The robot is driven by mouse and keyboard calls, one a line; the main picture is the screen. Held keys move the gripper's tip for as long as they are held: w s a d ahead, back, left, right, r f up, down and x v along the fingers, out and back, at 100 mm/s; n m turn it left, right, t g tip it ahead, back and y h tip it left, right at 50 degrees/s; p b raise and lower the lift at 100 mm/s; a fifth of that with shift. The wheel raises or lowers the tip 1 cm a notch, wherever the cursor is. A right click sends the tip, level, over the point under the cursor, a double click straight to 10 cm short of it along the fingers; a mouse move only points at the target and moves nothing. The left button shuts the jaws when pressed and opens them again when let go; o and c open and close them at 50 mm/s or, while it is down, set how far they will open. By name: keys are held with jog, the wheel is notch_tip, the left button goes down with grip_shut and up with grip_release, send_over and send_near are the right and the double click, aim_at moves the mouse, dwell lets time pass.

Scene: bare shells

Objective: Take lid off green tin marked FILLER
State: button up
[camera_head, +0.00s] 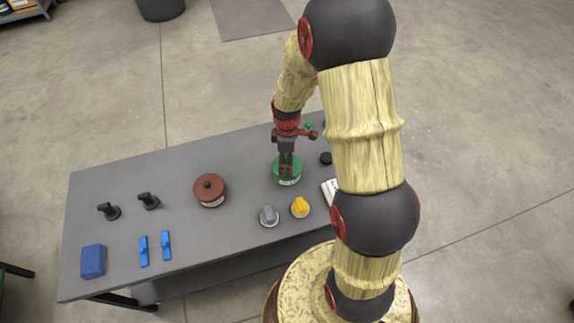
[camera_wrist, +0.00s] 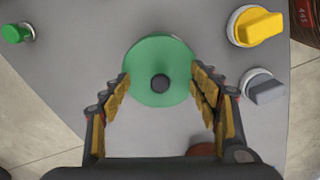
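The green tin (camera_head: 287,172) stands upright on the grey table, with a pale label on its front too small to read. In the wrist view its round green lid (camera_wrist: 160,58) shows from above, with a dark knob (camera_wrist: 160,84) at its middle. The lid sits on the tin. My gripper (camera_head: 286,166) points down over the tin. In the wrist view my gripper (camera_wrist: 161,82) is open, with one finger on each side of the lid and knob. I see a gap between the fingers and the knob; I cannot tell whether they touch the lid's rim.
A yellow knob (camera_head: 300,207) and a grey knob (camera_head: 269,216) stand close in front of the tin. A brown lidded tin (camera_head: 210,189) stands to the left. Two black handles (camera_head: 149,201), blue clips (camera_head: 166,245) and a blue box (camera_head: 93,260) are farther left.

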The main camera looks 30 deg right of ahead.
jog(key=shift+s, duration=0.1)
jog(key=c, duration=1)
jog(key=shift+f, duration=0.1)
jog(key=shift+c, duration=0.7)
